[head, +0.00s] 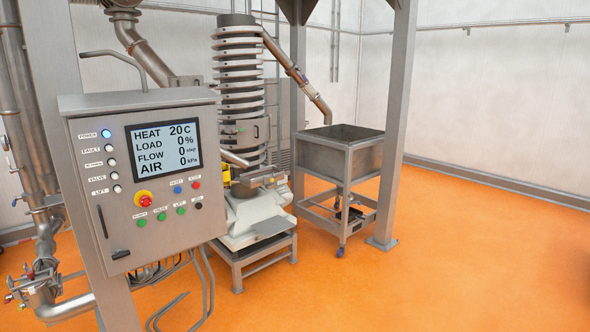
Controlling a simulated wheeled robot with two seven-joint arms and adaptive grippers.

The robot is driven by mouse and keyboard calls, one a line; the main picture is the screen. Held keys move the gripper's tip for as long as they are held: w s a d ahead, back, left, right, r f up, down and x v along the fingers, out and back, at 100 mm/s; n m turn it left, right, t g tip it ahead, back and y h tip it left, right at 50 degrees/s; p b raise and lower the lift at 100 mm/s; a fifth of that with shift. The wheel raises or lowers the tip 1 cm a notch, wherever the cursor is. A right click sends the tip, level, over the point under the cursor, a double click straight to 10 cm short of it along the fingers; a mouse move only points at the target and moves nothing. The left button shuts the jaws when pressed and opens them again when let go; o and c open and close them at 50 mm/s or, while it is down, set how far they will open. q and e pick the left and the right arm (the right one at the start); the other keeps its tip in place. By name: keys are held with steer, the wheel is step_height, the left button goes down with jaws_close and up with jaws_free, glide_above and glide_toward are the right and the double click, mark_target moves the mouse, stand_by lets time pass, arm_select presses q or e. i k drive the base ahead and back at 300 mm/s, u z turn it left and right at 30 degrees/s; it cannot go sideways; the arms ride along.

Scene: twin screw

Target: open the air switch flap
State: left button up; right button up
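A grey control box (145,235) stands at the left on a metal post. Its screen (164,146) reads HEAT 20 C, LOAD 0 %, FLOW 0 step, AIR 0 kPa. Below the screen are a red emergency knob on yellow (145,198) and several small coloured buttons. A black handle (102,221) is on the box's lower left front. I cannot tell which part is the air switch flap; no part is readably labelled so. Neither of my grippers is in view.
Pipes with valve fittings (32,280) run at the lower left. A ribbed spiral column (240,90) on a low stand is behind the box. A wheeled grey hopper (338,158) stands near a steel post (393,130). The orange floor (470,260) at right is clear.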

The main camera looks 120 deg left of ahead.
mark_target(226, 167)
steer(key=u, duration=0.4)
steer(key=i, duration=1)
steer(key=u, duration=1.3)
steer(key=i, duration=1.95)
steer(key=u, duration=1.9)
steer(key=i, duration=1.3)
steer(key=u, duration=1.9)
steer(key=i, duration=0.9)
steer(key=u, duration=1.15)
steer(key=i, duration=0.75)
steer(key=u, duration=0.75)
steer(key=i, duration=0.75)
steer(key=z, duration=0.6)
steer(key=i, duration=0.75)
steer(key=z, duration=0.7)
